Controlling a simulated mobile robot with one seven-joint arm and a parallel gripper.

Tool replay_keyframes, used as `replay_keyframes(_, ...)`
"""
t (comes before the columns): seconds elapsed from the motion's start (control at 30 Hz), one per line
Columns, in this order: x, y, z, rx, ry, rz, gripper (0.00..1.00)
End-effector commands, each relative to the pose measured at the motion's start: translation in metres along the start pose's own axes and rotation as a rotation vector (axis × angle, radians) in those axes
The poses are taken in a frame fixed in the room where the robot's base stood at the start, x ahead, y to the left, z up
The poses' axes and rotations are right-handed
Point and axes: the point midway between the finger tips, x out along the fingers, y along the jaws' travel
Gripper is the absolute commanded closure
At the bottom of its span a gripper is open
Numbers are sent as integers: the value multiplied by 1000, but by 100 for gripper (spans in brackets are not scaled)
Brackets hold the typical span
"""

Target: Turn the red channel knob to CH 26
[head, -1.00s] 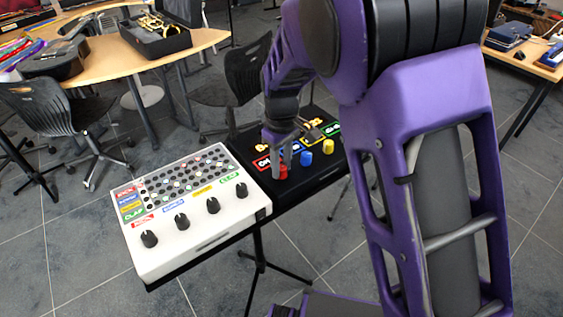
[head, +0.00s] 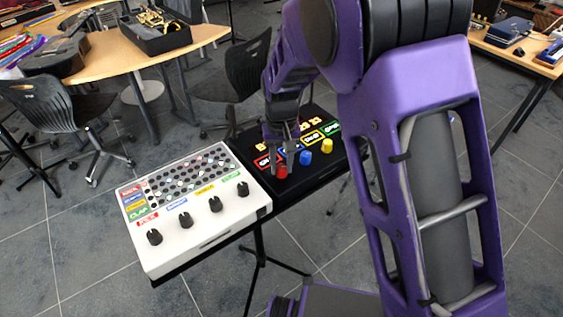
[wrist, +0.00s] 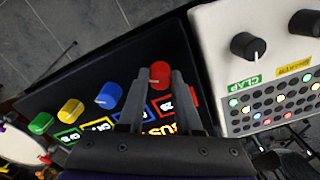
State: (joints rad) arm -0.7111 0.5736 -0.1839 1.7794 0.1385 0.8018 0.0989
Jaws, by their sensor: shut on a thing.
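The red channel knob (head: 281,172) sits on the black panel (head: 323,172), at the end of a row of coloured knobs nearest the white machine. It also shows in the wrist view (wrist: 160,73), with a pale mark on its top. My gripper (head: 283,163) reaches down over it. In the wrist view my gripper (wrist: 159,79) has one finger on each side of the knob and is shut on it. Lit yellow digits (head: 306,121) stand behind the coloured labels. My gripper partly hides them, and I cannot read the red channel's number.
Blue (head: 306,158) and yellow (head: 327,146) knobs stand close beside the red one; a green knob (wrist: 41,123) shows in the wrist view. The white machine (head: 205,240) with black knobs adjoins the panel on the left. Chairs and tables stand behind, apart from it.

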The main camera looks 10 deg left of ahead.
Motion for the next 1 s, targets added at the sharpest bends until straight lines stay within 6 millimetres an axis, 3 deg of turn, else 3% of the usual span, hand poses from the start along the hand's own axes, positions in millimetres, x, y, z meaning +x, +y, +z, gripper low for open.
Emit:
replay_keyframes(0.5,-1,0,-1,21,3,-1,100)
replay_keyframes(0.53,-1,0,-1,20,4,-1,63)
replay_keyframes(0.67,-1,0,-1,20,3,-1,40)
replay_keyframes(1.0,-2,0,0,20,2,-1,36)
